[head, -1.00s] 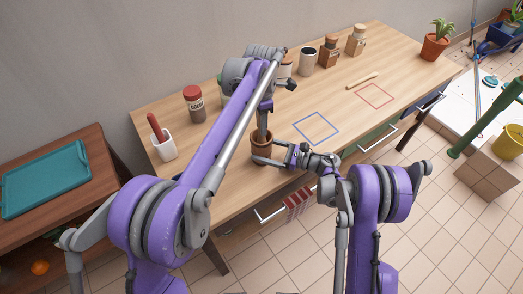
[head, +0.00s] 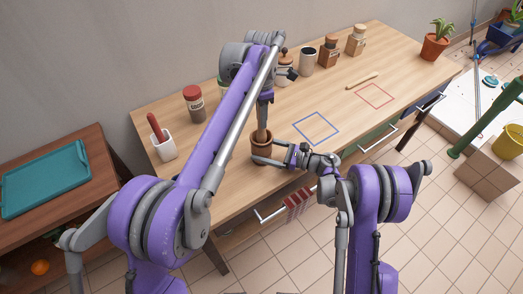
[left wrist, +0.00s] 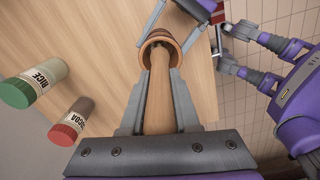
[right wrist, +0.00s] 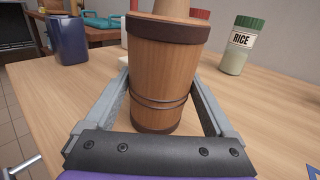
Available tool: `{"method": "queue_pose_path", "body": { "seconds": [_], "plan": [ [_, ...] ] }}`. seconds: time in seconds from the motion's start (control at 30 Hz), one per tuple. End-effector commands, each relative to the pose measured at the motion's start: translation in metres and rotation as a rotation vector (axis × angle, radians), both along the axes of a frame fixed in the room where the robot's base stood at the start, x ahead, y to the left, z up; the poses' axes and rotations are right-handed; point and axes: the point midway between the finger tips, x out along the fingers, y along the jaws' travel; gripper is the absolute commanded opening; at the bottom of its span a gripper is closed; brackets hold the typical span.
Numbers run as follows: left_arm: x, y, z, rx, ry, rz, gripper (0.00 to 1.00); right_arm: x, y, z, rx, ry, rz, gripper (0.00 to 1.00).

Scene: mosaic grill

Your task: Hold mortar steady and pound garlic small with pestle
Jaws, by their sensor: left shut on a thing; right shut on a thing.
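The brown wooden mortar (head: 261,150) stands upright near the table's front edge. My right gripper (head: 268,159) is shut around its sides. The right wrist view shows the mortar (right wrist: 165,85) between both fingers. My left gripper (head: 265,93) is above the mortar and shut on the wooden pestle (head: 262,120). In the left wrist view the pestle (left wrist: 160,95) points down into the mortar's mouth (left wrist: 160,37). Its lower end is hidden inside, and I cannot tell whether it touches the bottom. No garlic shows in any view.
A red-lidded jar (head: 194,106) and a white holder (head: 163,148) stand left on the wooden table (head: 230,165). Several containers line the back, including a dark cup (head: 308,62). A wooden stick (head: 361,81) lies near blue (head: 316,113) and red (head: 375,85) square outlines. Space around the outlines is clear.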

Motion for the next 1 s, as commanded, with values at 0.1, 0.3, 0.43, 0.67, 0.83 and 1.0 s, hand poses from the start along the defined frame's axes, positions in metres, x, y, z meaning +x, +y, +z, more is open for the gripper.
{"method": "queue_pose_path", "body": {
  "seconds": [0.1,0.3,0.43,0.67,0.83,1.0],
  "plan": [
    [0.0,0.0,0.0,0.0,0.0,0.0,0.0,0.0,0.0,0.0,0.0,0.0,0.0,0.13],
    [0.0,0.0,-0.006,0.0,0.0,0.0,0.0,0.0,0.0,0.0,0.0,0.0,0.0,0.13],
    [0.0,0.0,-0.016,0.0,0.0,0.0,0.0,0.0,0.0,0.0,0.0,0.0,0.0,0.13],
    [0.0,0.0,-0.032,0.0,0.0,0.0,0.0,0.0,0.0,0.0,0.0,0.0,0.0,0.13],
    [0.0,0.0,-0.044,0.0,0.0,0.0,0.0,0.0,0.0,0.0,0.0,0.0,0.0,0.13],
    [0.0,0.0,-0.039,0.0,0.0,0.0,0.0,0.0,0.0,0.0,0.0,0.0,0.0,0.13]
  ]
}}
